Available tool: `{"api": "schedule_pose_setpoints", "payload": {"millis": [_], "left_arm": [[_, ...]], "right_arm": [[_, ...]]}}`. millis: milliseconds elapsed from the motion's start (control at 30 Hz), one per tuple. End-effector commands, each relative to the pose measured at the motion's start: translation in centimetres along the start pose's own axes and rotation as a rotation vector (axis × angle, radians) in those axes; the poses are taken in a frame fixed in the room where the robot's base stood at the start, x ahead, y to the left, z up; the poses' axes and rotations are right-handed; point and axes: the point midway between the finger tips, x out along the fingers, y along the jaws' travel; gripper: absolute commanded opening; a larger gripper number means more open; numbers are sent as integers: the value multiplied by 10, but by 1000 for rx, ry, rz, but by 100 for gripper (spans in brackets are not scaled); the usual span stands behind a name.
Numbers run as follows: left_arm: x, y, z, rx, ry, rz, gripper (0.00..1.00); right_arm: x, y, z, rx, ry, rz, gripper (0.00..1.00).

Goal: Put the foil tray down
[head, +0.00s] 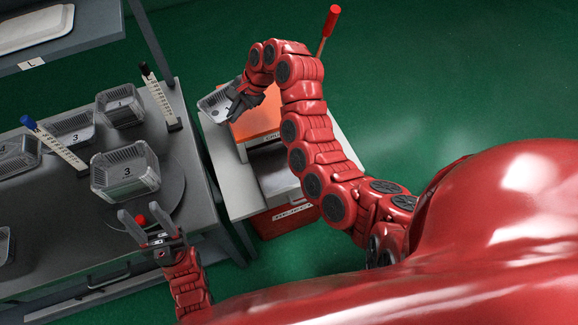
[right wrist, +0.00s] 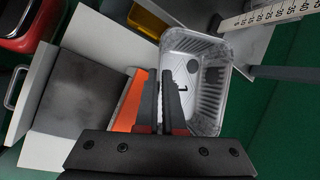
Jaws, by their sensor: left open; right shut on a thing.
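The foil tray (head: 210,104) is a shiny open container with a 1 on its inner bottom. My right gripper (head: 240,103) is shut on its near wall, beside the orange block. In the right wrist view the foil tray (right wrist: 215,65) lies just beyond the closed fingers of my right gripper (right wrist: 166,82), which cover part of its left side. I cannot tell whether its underside touches the white stand.
An orange block (head: 258,122) sits on the white stand (head: 221,157), with a red bin (head: 283,220) below. The grey table (head: 60,225) holds several foil trays, two ruler posts (head: 55,148) (head: 158,98) and a round plate (head: 174,185). A shelf (head: 75,38) overhangs at upper left.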

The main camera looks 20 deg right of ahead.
Motion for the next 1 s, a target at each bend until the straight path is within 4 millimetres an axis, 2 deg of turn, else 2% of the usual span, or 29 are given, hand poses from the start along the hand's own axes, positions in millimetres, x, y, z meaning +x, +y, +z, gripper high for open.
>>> {"api": "schedule_pose_setpoints", "payload": {"millis": [267,500,700,867,1000], "left_arm": [[-1,0,0,0,0,0,50],[-2,0,0,0,0,0,50],[-3,0,0,0,0,0,50],[-6,0,1,0,0,0,50],[-28,1,5,0,0,0,50]], "right_arm": [[6,43,-24,205,75,-94,0],[2,103,-51,416,185,-193,0],[-5,154,-65,569,257,-261,0],[-8,175,-70,634,283,-291,0],[11,186,-79,643,289,-296,0]]}}
